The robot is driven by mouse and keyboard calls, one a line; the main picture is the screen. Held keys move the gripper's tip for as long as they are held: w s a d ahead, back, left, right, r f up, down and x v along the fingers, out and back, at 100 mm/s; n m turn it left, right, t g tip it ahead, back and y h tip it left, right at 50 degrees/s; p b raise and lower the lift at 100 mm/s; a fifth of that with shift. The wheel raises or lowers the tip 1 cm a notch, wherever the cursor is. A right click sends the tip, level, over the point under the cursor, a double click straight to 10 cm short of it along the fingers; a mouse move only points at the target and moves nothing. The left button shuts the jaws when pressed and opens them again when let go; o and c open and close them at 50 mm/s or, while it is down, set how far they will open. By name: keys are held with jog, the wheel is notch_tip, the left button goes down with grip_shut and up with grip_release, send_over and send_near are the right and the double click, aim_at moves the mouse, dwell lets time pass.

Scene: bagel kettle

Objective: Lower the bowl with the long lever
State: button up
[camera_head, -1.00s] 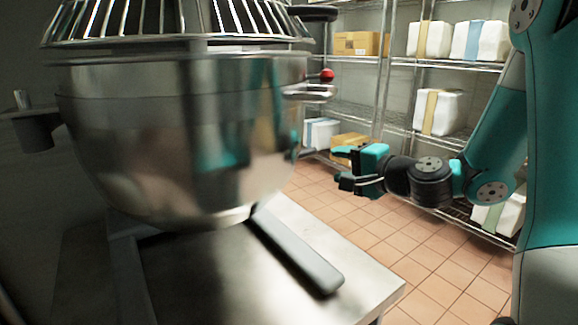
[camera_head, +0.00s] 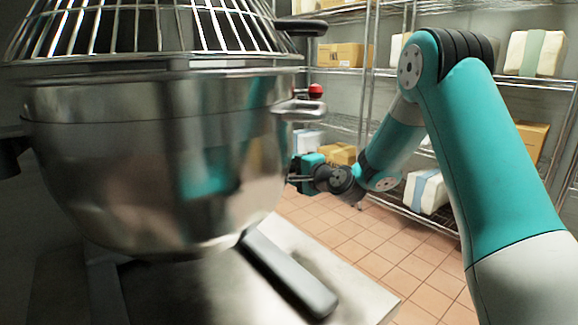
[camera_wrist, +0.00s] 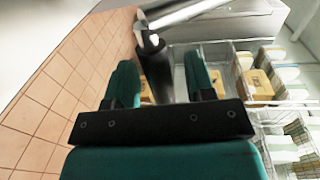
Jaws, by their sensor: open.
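The large steel bowl (camera_head: 150,170) hangs on the mixer at left in the head view, under a wire guard (camera_head: 150,30). My gripper (camera_head: 300,172) is at the bowl's right side, partly hidden behind it. In the wrist view its two teal fingers (camera_wrist: 160,85) are apart. A metal lever (camera_wrist: 185,12) with a dark grip (camera_wrist: 155,72) comes down from the top, and the grip appears between or just beyond the fingers. I cannot tell whether they touch it. A long dark bar (camera_head: 290,275) slants out below the bowl.
A short handle with a red knob (camera_head: 315,91) and a black handle (camera_head: 300,27) stick out at the mixer's right. Wire shelves (camera_head: 350,70) with boxes and wrapped packs stand behind. The tiled floor (camera_head: 400,270) is clear at right.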

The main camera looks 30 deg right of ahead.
jog(key=shift+x, duration=1.1)
